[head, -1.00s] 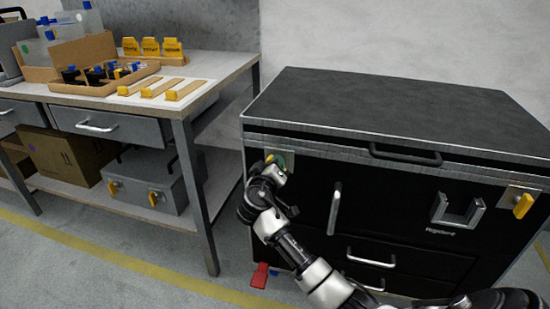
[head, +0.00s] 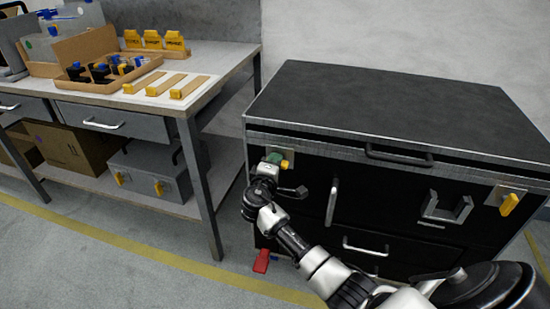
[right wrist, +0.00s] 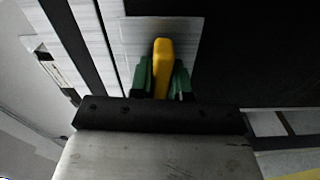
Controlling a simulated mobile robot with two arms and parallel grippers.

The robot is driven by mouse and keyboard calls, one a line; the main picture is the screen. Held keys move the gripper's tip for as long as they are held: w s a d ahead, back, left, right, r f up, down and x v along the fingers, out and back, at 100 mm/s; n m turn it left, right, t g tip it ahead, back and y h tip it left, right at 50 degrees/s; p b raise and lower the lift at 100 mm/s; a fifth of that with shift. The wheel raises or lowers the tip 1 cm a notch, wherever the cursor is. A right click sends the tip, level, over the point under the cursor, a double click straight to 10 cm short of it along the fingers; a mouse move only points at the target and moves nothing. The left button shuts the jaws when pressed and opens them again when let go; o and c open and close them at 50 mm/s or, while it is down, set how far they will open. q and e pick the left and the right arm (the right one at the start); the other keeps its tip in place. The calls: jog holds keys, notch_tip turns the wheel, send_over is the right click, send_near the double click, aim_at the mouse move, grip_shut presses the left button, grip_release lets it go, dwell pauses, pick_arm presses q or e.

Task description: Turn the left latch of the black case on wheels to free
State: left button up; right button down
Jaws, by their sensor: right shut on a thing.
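The black case (head: 390,110) stands in front of me with its lid down. My right gripper (head: 276,160) is at the left latch (head: 286,164), near the upper left corner of the case front. In the right wrist view the yellow handle of the left latch (right wrist: 162,62) sits between the green fingers of my right gripper (right wrist: 160,80), which is shut on it. A pale plate (right wrist: 187,35) lies behind the handle. In the head view the gripper hides most of this latch. My left gripper is not in view.
The right latch (head: 509,204) has a yellow handle slanting downward. Several metal handles, such as the upright one (head: 332,202), stick out from the case front. A workbench (head: 222,80) stands at left. A red piece (head: 262,261) shows low by the case.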

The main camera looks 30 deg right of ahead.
jog(key=shift+n, duration=0.3)
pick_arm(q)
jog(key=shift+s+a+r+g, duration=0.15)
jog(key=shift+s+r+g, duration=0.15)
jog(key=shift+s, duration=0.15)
pick_arm(e)
jog(key=shift+f, duration=0.1)
pick_arm(q)
jog(key=shift+p, duration=0.3)
pick_arm(e)
jog(key=shift+n, duration=0.4)
jog(key=c, duration=1.1)
grip_release()
pick_arm(q)
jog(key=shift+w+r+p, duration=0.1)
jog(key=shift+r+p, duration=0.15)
jog(key=shift+p, duration=0.45)
pick_arm(e)
jog(key=v, duration=1.1)
jog(key=shift+w, duration=0.1)
